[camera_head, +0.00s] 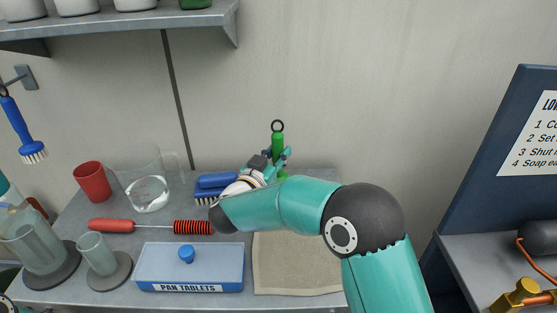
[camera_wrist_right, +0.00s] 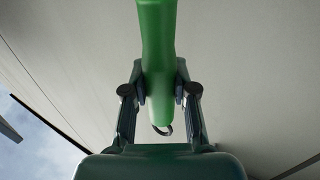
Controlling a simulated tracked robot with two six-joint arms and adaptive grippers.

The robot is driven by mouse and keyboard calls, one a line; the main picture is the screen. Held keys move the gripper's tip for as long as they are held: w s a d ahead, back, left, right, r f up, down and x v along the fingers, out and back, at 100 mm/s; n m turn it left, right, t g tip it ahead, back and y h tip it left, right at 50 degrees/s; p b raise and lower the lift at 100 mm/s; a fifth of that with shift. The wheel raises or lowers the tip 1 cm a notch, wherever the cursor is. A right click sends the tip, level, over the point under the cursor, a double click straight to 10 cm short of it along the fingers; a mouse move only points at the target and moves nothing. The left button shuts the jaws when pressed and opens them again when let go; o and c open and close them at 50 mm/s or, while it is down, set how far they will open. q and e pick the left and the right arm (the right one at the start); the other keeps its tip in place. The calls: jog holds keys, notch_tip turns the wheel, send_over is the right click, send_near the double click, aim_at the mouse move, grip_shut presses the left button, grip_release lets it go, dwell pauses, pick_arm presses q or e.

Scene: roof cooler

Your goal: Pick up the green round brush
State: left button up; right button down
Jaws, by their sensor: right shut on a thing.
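The green round brush (camera_head: 277,143) is upright in my right gripper (camera_head: 277,158), above the back of the table, with a dark ring at its top end. In the right wrist view its green handle (camera_wrist_right: 158,50) runs between the two fingers of my right gripper (camera_wrist_right: 160,92), which are closed on it from both sides. The wall fills most of the background there. The brush's lower part is hidden behind my gripper and arm in the head view.
On the table are a red round brush (camera_head: 192,227), a blue brush (camera_head: 215,183), a red cup (camera_head: 92,181), a clear jug (camera_head: 147,190), a pan tablets box (camera_head: 190,262) and a beige mat (camera_head: 295,280). A shelf (camera_head: 130,22) hangs above left. A dark sign board (camera_head: 500,190) stands right.

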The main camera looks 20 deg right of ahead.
notch_tip(320, 180, up, 20)
jog(key=p, duration=0.2)
jog(key=shift+p, duration=0.3)
dwell(0.6)
